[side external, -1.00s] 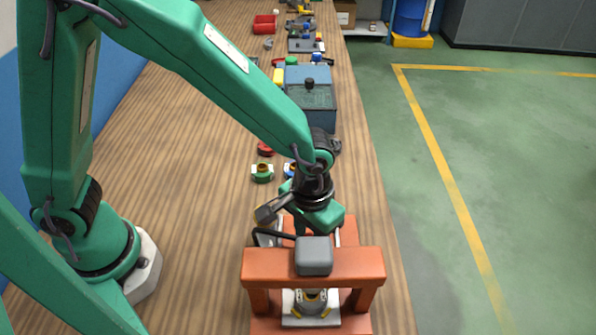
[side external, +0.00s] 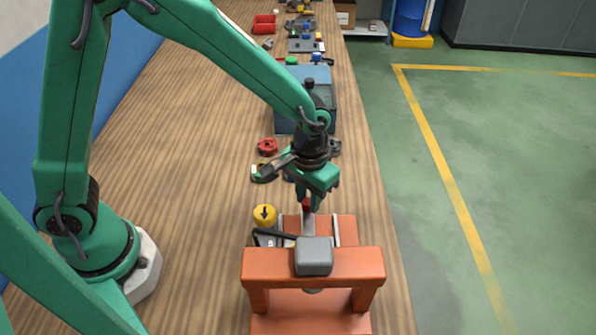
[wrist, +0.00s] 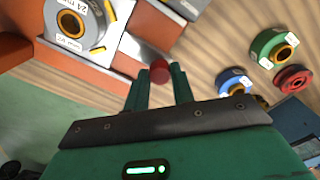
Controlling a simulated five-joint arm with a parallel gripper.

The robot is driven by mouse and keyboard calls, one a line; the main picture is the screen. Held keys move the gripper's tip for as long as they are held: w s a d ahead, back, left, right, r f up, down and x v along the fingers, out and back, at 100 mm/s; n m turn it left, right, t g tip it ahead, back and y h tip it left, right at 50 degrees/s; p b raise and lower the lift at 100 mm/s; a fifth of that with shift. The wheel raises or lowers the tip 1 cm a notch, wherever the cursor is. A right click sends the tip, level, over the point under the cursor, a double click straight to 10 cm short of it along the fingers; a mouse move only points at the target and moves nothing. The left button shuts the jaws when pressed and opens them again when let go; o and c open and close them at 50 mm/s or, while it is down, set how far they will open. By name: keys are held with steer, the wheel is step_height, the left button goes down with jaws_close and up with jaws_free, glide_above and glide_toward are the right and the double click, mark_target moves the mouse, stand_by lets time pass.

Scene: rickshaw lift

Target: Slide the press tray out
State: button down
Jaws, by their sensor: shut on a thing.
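The orange press (side external: 313,262) stands at the near end of the bench, with a grey block (side external: 314,256) on its crossbeam. My gripper (side external: 307,202) is just behind the crossbeam, shut on the red handle knob (side external: 307,205) of the tray. In the wrist view, the knob (wrist: 159,72) sits between the fingertips of my gripper (wrist: 160,80). The pale tray (wrist: 118,22) shows at upper left there, carrying a grey ring part (wrist: 72,22) with a white label. The crossbeam hides much of the tray in the side view.
A blue box (side external: 318,98) is farther back.

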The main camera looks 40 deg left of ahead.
steer(key=w+a, duration=0.3)
steer(key=w, duration=0.1)
steer(key=shift+a, duration=0.35)
steer(key=c, duration=1.2)
jaws_free()
steer(key=shift+s, duration=0.1)
steer(key=shift+r, duration=0.15)
step_height(320, 180, up, 8)
steer(key=shift+f, duration=0.15)
